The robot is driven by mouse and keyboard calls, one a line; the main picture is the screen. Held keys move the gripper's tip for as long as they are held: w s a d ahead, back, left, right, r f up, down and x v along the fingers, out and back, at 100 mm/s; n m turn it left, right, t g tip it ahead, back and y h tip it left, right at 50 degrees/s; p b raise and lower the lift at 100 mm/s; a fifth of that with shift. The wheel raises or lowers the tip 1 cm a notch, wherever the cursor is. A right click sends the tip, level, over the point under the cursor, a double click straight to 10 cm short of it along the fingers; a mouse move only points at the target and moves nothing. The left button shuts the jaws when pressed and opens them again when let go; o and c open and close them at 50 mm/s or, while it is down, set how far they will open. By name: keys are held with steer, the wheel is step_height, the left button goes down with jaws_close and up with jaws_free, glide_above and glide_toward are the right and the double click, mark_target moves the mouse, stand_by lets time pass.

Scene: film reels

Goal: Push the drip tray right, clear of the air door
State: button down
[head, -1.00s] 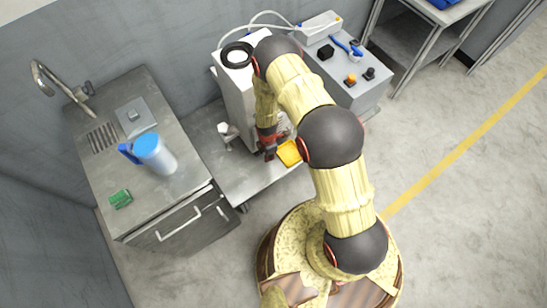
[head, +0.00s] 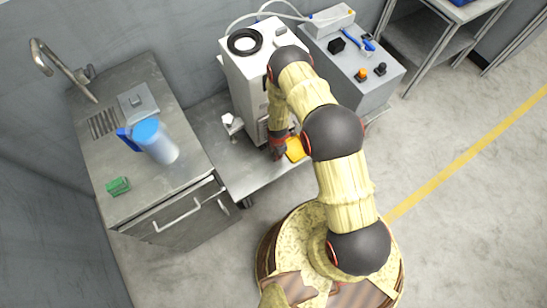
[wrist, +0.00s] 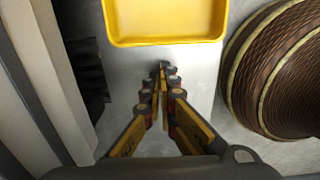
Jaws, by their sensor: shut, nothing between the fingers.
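The yellow drip tray (head: 295,149) is partly hidden by my arm in the head view. In the wrist view the tray (wrist: 165,42) lies at the top, a shallow rimmed tray with its near edge ahead of my fingertips. My gripper (wrist: 163,68) is shut and empty, pointing at the middle of that edge with a small apparent gap. In the head view my gripper (head: 276,153) is left of the tray, low beside the white machine (head: 252,85). A dark slatted opening (wrist: 90,75) shows at left in the wrist view; I cannot tell whether it is the air door.
The machine stands on a low metal bench (head: 245,178). A sink counter (head: 180,192) with a blue-lidded jug (head: 158,143) and green sponge (head: 118,186) is at left. A grey control box (head: 362,85) stands at right. Open floor (head: 455,220) lies further right.

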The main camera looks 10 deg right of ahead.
mark_target(292, 150)
steer(key=shift+w+d, duration=0.2)
steer(key=shift+d, duration=0.7)
steer(key=d, duration=0.2)
steer(key=w+d+b, duration=0.1)
steer(key=d, duration=0.1)
steer(key=w+d, duration=0.1)
steer(key=d, duration=0.2)
steer(key=shift+w, duration=0.15)
steer(key=shift+a, duration=0.15)
